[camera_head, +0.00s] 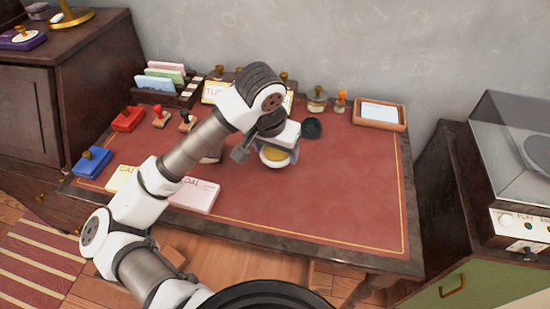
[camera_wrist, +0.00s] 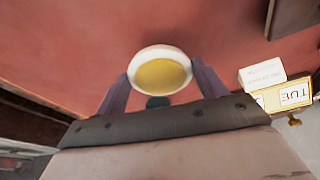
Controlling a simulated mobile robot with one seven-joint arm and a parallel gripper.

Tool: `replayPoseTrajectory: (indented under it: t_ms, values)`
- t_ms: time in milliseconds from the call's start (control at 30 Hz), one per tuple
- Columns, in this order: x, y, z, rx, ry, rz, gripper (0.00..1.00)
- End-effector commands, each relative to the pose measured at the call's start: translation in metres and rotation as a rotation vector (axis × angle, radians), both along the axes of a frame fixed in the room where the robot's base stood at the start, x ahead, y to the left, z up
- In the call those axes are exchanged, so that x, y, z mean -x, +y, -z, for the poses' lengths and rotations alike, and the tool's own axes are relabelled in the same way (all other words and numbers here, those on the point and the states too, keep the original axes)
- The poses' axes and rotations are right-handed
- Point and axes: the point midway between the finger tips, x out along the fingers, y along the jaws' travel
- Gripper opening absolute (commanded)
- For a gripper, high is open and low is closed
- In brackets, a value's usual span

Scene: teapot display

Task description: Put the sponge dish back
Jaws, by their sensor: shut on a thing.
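The sponge dish (camera_head: 275,163) is a small white round bowl with a yellow sponge in it. My gripper (camera_head: 270,154) is shut on it, above the red desk top, right of the middle of the desk. In the wrist view the dish (camera_wrist: 160,52) sits between the two purple-grey fingers of my gripper (camera_wrist: 163,80), with the yellow face toward the camera. I cannot tell how far the dish is from the desk surface.
The red-topped desk (camera_head: 330,200) is bare at the front right. A dark round object (camera_head: 311,128) lies just behind the dish. Stamps (camera_head: 317,97), a wooden tray (camera_head: 402,127), a card rack (camera_head: 187,98), ink pads (camera_head: 92,161) and a pink-white block (camera_head: 195,196) stand around.

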Motion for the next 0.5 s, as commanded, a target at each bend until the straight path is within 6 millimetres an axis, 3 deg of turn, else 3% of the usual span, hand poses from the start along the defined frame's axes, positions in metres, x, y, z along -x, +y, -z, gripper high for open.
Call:
replayPoseTrajectory:
  t_ms: [300, 500]
  values:
    - [0.001, 0.000, 0.036, 0.001, 0.001, 0.001, 0.42]
    - [0.000, 0.000, 0.038, -0.001, -0.002, 0.002, 0.42]
